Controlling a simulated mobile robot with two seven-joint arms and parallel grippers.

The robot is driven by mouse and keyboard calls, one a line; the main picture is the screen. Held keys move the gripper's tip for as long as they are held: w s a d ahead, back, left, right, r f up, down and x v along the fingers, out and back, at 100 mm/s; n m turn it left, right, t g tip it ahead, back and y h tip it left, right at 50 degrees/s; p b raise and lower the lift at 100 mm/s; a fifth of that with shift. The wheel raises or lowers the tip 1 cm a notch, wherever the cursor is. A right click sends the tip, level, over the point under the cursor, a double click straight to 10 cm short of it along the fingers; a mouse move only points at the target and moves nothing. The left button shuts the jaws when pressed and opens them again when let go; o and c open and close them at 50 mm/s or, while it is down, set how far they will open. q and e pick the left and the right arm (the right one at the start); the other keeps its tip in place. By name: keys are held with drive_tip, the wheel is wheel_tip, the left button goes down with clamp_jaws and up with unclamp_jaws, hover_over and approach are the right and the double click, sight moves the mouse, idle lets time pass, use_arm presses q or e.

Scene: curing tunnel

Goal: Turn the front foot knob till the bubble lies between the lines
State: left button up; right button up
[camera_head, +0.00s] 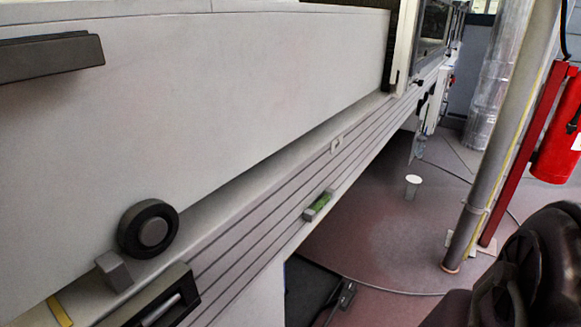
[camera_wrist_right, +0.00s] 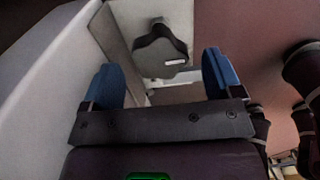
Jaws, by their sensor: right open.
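The foot knob (camera_wrist_right: 160,50), dark with rounded lobes and a small pale label, is in the right wrist view. It sits beneath a light grey bracket, ahead of and between the fingertips. My right gripper (camera_wrist_right: 162,80) has blue fingertips spread wide, with nothing between its pads; the knob appears just beyond them. In the head view, the green level vial (camera_head: 319,203) sits on the ledge of the long grey machine. It is too small to show its bubble or lines. The knob and right fingers cannot be made out there. My left gripper is not in view.
A round black knob (camera_head: 148,229) sits on the machine's side at left. A grey pole (camera_head: 505,140) and a red extinguisher (camera_head: 559,130) stand at right. Open floor lies between machine and pole.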

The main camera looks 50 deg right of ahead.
drive_tip(key=shift+s+f+b, duration=0.15)
drive_tip(key=shift+f+b, duration=0.2)
drive_tip(key=shift+f, duration=0.6)
drive_tip(key=shift+w+f, duration=0.15)
drive_tip(key=shift+w, duration=0.05)
drive_tip(key=c, duration=0.9)
